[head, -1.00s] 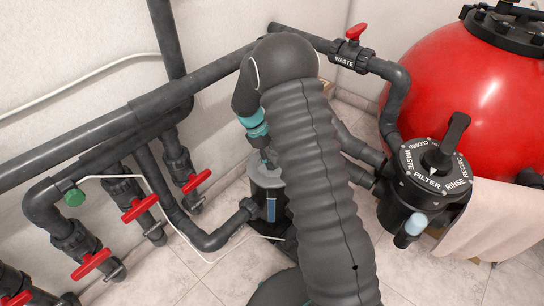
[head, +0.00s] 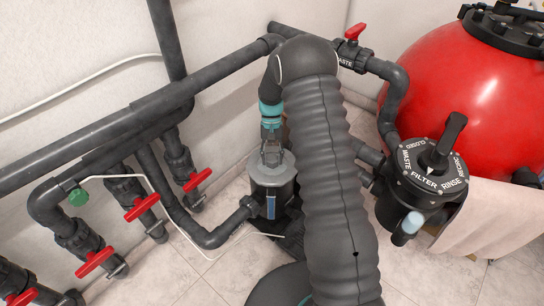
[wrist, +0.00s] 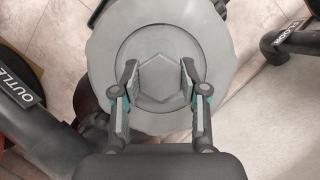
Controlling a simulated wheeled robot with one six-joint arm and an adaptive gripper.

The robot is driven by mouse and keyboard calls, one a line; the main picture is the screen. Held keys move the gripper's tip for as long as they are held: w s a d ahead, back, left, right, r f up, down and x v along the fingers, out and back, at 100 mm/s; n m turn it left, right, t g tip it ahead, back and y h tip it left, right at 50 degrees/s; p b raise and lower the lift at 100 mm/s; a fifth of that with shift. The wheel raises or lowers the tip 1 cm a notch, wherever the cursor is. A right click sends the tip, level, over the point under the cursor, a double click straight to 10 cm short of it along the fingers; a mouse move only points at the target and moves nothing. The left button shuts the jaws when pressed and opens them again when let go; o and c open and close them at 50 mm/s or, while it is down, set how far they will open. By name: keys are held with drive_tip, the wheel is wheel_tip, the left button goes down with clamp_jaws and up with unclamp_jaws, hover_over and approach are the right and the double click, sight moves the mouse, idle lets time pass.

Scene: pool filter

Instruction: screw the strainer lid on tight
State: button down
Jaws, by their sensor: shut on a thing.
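The grey strainer lid (wrist: 108,42) is round with a scalloped rim and a raised hexagonal knob (wrist: 158,78) in the middle. In the head view the lid (head: 287,168) lies on top of the dark strainer pot (head: 285,200), which has a blue sight strip on its side. My gripper (wrist: 160,82) is above the lid with its two fingers on opposite sides of the knob, shut on it. In the head view my gripper (head: 271,155) points down onto the lid, and my arm hides the lid's right side. I cannot tell how tight the lid sits.
Red-handled valves (head: 140,207) and dark pipes stand to the left. The multiport valve (head: 428,175) and red filter tank (head: 435,75) are at right. A pipe marked OUTLET (wrist: 18,92) shows beside the lid in the wrist view. Tiled floor (head: 225,265) is open in front.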

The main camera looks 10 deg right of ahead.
sight(272, 159)
drive_tip(key=shift+m+y, duration=0.3)
drive_tip(key=shift+m, duration=0.5)
drive_tip(key=c, duration=0.5)
unclamp_jaws()
drive_tip(key=shift+c, duration=0.2)
drive_tip(key=shift+p+v, duration=0.75)
drive_tip(key=shift+v, duration=2.3)
drive_tip(key=shift+s, duration=0.1)
wheel_tip(272, 159, up, 10)
